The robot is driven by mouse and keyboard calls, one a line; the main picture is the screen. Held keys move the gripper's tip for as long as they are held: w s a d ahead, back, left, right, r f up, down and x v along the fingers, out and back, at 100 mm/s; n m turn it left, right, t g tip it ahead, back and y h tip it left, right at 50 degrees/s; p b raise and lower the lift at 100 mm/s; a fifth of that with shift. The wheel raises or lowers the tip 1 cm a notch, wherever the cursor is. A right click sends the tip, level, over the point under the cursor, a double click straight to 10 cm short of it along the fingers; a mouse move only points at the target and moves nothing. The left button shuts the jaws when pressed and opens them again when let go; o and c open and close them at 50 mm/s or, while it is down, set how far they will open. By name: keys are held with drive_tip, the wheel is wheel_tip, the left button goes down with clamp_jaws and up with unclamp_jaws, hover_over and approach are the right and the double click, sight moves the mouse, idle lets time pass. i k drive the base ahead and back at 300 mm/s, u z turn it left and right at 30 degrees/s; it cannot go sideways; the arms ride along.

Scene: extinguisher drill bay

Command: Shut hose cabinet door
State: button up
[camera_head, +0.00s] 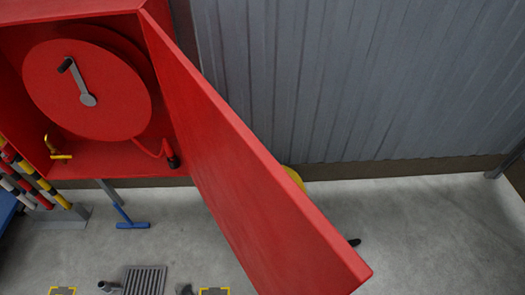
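The red hose cabinet (160,190) is at the upper left in the head view, its front open. Its red door (245,175) is hinged at the cabinet's right side and stands wide open, swung out toward the camera and to the lower right. Inside the cabinet is a red hose reel (85,95) with a grey crank and a black knob. A hose nozzle (172,160) hangs at the lower right inside, and a yellow valve (57,150) is at the lower left. No door handle shows on the visible door face. My gripper is not in view.
A floor grate (145,280) is at the bottom. A yellow object (294,178) is partly hidden behind the door. Grey floor (440,225) is clear at the right.

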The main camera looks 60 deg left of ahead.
sight(283, 243)
drive_tip(key=i, duration=1.6)
drive_tip(key=u, duration=4.15)
drive_tip(key=i, duration=0.5)
drive_tip(key=z, duration=0.5)
drive_tip(key=k, duration=0.7)
drive_tip(key=z, duration=0.1)
